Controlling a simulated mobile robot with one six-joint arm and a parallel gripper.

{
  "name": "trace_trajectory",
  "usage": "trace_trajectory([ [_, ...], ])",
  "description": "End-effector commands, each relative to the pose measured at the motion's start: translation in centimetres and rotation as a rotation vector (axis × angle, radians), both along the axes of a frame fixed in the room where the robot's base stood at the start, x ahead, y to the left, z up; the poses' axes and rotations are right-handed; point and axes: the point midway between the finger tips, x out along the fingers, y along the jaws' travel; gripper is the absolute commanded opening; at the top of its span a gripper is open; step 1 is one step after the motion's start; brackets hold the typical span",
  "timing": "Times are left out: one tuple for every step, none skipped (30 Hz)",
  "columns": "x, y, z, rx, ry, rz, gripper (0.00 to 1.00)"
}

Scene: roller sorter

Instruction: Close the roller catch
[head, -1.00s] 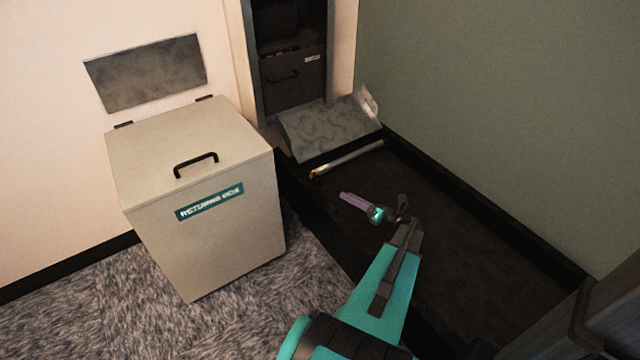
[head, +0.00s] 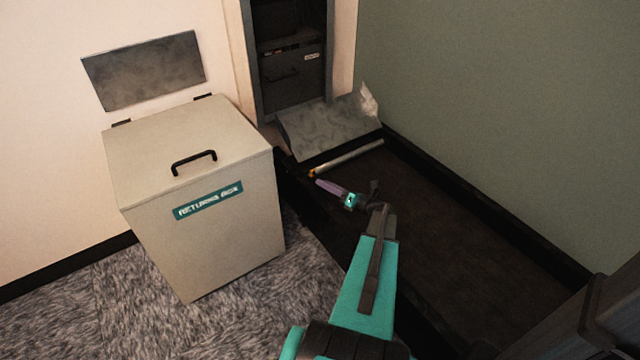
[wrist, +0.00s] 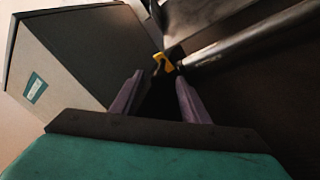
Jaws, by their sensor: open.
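The roller (head: 348,159) is a pale metal bar lying low in front of the sloping metal chute plate. A small yellow-orange catch (head: 311,175) sits at its left end. In the wrist view the yellow catch (wrist: 160,62) shows just beyond my fingertips, beside the dark end of the roller (wrist: 250,35). My gripper (head: 318,183) has purple fingers and is just below and right of the catch in the head view. In the wrist view my gripper (wrist: 160,80) is open, with nothing seen between the fingers. Whether the fingers touch the catch is unclear.
A beige returns box (head: 190,190) with a black-handled lid stands close on the left. The metal chute plate (head: 330,125) slopes below a dark wall cabinet (head: 292,70). The green wall (head: 500,110) bounds the right. The dark floor strip (head: 460,245) is clear.

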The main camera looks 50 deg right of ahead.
Motion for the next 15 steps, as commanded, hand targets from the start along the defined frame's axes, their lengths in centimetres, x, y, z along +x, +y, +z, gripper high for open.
trace_trajectory([
  [0.8, 0.1, -0.1, 0.000, 0.001, 0.002, 0.41],
  [1.2, 0.1, -0.1, 0.000, 0.000, 0.003, 0.41],
  [1.6, 0.1, -0.1, 0.000, -0.001, 0.002, 0.41],
  [1.9, 0.1, -0.1, 0.000, -0.001, 0.002, 0.41],
  [2.2, 0.1, -0.1, 0.000, -0.001, 0.002, 0.41],
  [2.5, 0.2, 0.0, 0.000, -0.001, 0.001, 0.41],
  [2.7, 0.2, 0.0, 0.000, -0.001, 0.001, 0.41],
  [2.9, 0.2, 0.0, 0.000, -0.001, 0.001, 0.41],
  [3.0, 0.2, 0.0, 0.000, -0.001, 0.001, 0.41],
  [3.1, 0.2, 0.0, 0.000, -0.001, 0.001, 0.41],
  [3.2, 0.2, 0.0, 0.000, -0.001, 0.001, 0.41],
  [3.3, 0.3, 0.0, 0.000, -0.001, 0.001, 0.41],
  [3.3, 0.3, 0.0, 0.000, -0.001, 0.001, 0.41],
  [3.3, 0.3, 0.0, 0.000, -0.001, 0.001, 0.41],
  [3.3, 0.3, 0.0, 0.000, -0.001, 0.001, 0.41],
])
